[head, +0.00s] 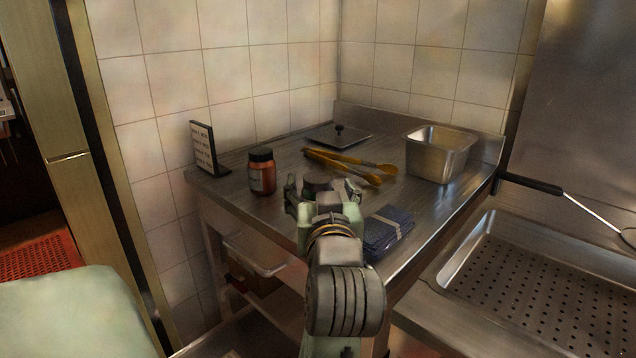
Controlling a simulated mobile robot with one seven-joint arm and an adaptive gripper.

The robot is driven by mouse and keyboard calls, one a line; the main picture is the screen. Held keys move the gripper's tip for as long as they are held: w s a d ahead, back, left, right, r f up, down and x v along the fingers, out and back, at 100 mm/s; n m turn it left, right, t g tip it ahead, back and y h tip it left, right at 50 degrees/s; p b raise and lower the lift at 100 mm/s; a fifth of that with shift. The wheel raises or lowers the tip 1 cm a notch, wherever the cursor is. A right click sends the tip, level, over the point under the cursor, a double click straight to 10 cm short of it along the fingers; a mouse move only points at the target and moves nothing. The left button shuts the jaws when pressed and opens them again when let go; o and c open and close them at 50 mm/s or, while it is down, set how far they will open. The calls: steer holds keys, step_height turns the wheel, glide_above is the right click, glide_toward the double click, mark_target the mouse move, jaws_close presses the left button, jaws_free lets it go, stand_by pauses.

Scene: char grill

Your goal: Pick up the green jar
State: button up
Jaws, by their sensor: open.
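My gripper (321,190) is in the head view over the front part of the steel table, its two fingers spread apart. A dark round lid (317,180) shows between the fingers, apparently the top of a jar; my gripper and wrist hide its body, so I cannot tell its colour or whether the fingers touch it. No jar is plainly visible as green. A jar with a black lid and red-orange contents (262,173) stands upright on the table to the left of my gripper.
The steel table (290,155) also holds a small sign (203,147), yellow-handled tongs (350,166), a flat dark lid with a knob (339,136), a steel container (438,154) and folded dark cloths (387,232). A perforated steel basin (540,290) lies to the right. Tiled walls stand behind.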

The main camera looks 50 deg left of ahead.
mark_target(319, 184)
steer(key=shift+w+a+r+p, duration=0.25)
steer(key=shift+a+p, duration=0.1)
steer(key=shift+p, duration=0.75)
steer(key=shift+w+a+f+p, duration=0.15)
steer(key=shift+f+p, duration=0.1)
steer(key=shift+p, duration=0.4)
steer(key=shift+f+p+x, duration=0.25)
steer(key=shift+p+x, duration=0.15)
steer(key=shift+x, duration=0.9)
steer(key=shift+f+p+x, duration=0.25)
steer(key=shift+p+x, duration=0.1)
steer(key=shift+x, duration=1)
steer(key=shift+c, duration=0.4)
steer(key=c, duration=1.4)
steer(key=shift+r, duration=0.1)
steer(key=shift+c, duration=0.2)
